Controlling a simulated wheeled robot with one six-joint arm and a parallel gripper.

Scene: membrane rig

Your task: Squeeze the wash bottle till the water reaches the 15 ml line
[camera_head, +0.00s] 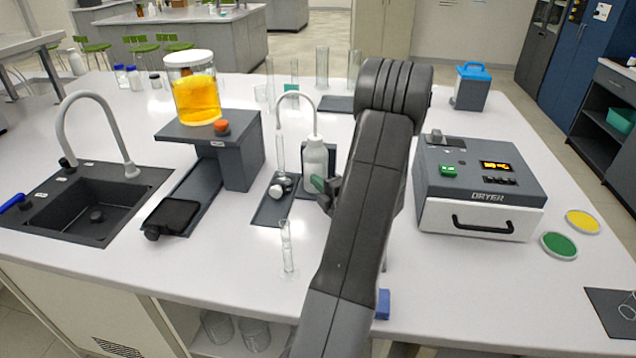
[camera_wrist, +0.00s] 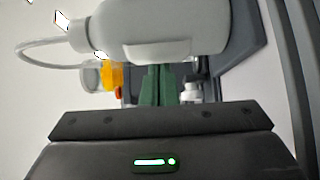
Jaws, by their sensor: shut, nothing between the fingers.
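The wash bottle (camera_head: 315,162) is white and stands upright on the bench, left of my arm. Its bent spout reaches left over a slim clear tube (camera_head: 280,152) above a dark tray (camera_head: 266,214). My gripper (camera_head: 319,184) is at the lower part of the bottle, its green fingers closed with nothing between them. In the wrist view the bottle (camera_wrist: 165,28) crosses the top and the green fingers (camera_wrist: 157,82) meet just under it; I cannot tell whether they touch it. Any water level and the 15 ml line are too small to read.
A small glass cylinder (camera_head: 287,248) stands in front of the tray. A jar of orange liquid (camera_head: 195,92) sits on a grey stand (camera_head: 237,150) to the left, beside a sink (camera_head: 95,200). A dryer (camera_head: 478,190) is on the right. The front bench left of my arm is mostly clear.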

